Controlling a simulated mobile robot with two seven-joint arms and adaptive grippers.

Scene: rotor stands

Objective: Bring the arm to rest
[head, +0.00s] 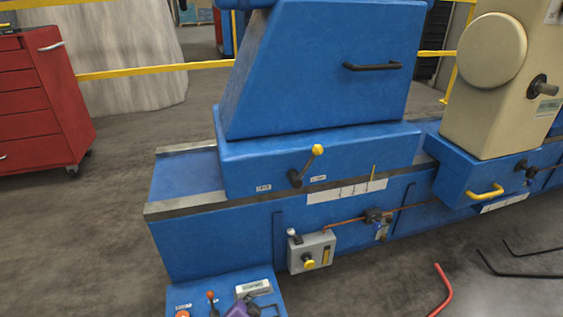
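Neither of my grippers shows in the head view, and no arm of mine can be made out. A large blue machine (300,80) stands on a long blue bed (215,240) in the middle. A lever with a yellow knob (317,150) slants up to the right from its front. A grey switch box (312,252) with a yellow button is on the bed's front side. A blue control panel (180,297) at the bottom edge is cut off. A purple and black object (238,309) lies at it, mostly out of frame.
A red tool cabinet (38,105) stands at the left. A cream machine head (492,75) is at the right, above a yellow handle (485,191). A red bent bar (441,288) and black bent rods (520,272) lie on the floor at the lower right.

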